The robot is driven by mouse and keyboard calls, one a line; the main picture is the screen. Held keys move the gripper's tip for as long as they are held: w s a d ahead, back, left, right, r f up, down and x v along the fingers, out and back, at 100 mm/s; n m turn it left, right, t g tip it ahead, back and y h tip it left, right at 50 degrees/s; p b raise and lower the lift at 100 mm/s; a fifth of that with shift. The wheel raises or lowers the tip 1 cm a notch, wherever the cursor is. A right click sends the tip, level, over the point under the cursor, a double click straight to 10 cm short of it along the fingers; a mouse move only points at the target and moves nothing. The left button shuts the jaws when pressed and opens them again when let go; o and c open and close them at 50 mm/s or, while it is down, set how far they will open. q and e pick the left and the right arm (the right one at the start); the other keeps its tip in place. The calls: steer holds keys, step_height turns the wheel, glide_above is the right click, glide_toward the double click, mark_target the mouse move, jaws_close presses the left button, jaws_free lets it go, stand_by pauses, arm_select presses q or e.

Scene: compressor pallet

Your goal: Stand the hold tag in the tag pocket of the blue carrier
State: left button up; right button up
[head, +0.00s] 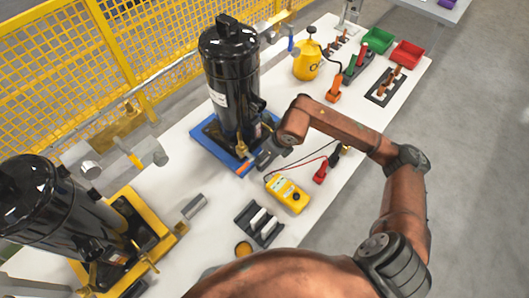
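The blue carrier (205,131) lies on the white table with a tall black compressor (232,85) standing on it. My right arm reaches in from the lower right. Its dark gripper (268,157) is at the carrier's front right corner, and its fingers are too small and partly hidden to tell open from shut. A small orange-red patch (239,168) shows at the carrier's front edge; I cannot tell whether it is the hold tag or part of the pocket. A black rack (247,226) nearer me holds white tag-like plates (258,217). My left gripper is not in view.
A yellow meter (287,194) with red and black leads lies right of the rack. A yellow carrier (150,212) with another black compressor (50,205) stands at left. A yellow can (307,62), green bin (377,40) and red bin (407,54) are farther off. Yellow mesh fencing runs behind.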

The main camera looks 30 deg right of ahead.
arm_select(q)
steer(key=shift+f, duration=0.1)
arm_select(e)
steer(key=shift+f, duration=0.25)
steer(key=o, duration=1)
steer(key=shift+c, duration=0.6)
steer(key=shift+c, duration=1.3)
steer(key=shift+r, duration=0.15)
steer(key=shift+r+p, duration=1.95)
steer(key=shift+r, duration=1.5)
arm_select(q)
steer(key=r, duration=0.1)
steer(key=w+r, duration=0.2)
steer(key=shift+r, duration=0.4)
